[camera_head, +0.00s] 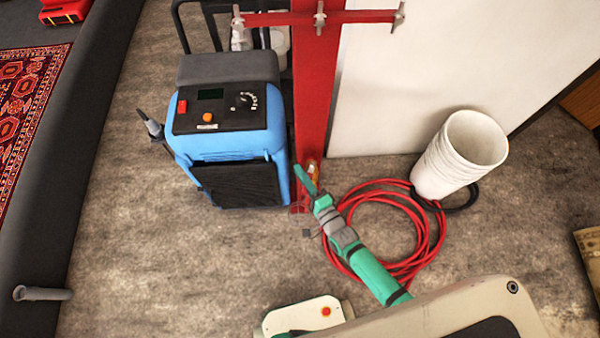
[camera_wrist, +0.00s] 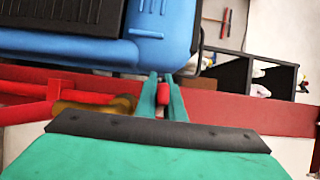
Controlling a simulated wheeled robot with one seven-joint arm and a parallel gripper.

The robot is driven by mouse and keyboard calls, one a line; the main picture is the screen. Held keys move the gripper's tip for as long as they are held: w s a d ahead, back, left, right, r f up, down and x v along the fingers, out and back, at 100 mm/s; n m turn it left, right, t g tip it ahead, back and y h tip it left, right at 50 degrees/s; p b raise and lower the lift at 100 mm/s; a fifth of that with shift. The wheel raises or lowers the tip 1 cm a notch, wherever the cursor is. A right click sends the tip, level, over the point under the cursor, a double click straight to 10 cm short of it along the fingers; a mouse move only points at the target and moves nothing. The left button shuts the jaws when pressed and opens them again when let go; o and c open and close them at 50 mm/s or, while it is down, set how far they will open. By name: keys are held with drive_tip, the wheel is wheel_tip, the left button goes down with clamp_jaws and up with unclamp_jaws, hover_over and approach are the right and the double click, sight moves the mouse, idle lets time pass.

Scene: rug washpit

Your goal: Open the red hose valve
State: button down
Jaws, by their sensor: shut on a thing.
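My gripper (camera_head: 299,170) reaches to the foot of the red post (camera_head: 316,85) in the head view. In the wrist view my gripper (camera_wrist: 163,77) has its two green fingers on either side of a small red piece, the red hose valve's handle (camera_wrist: 164,93). The fingers are shut on it. A brass fitting (camera_wrist: 95,106) with red pipe lies just left of the fingers. In the head view the brass fitting (camera_head: 313,170) shows behind my gripper, and the handle is hidden there or too small to make out.
A blue machine (camera_head: 230,145) with a dark control panel stands close left of the post. A coiled red hose (camera_head: 432,235) lies on the floor to the right, beside stacked white buckets (camera_head: 455,160). A white panel (camera_head: 400,80) stands behind.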

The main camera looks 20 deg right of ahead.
drive_tip(key=shift+d, duration=0.35)
drive_tip(key=c, duration=1.9)
unclamp_jaws()
drive_tip(key=shift+o, duration=0.2)
drive_tip(key=shift+a, duration=0.15)
drive_tip(key=v, duration=1.1)
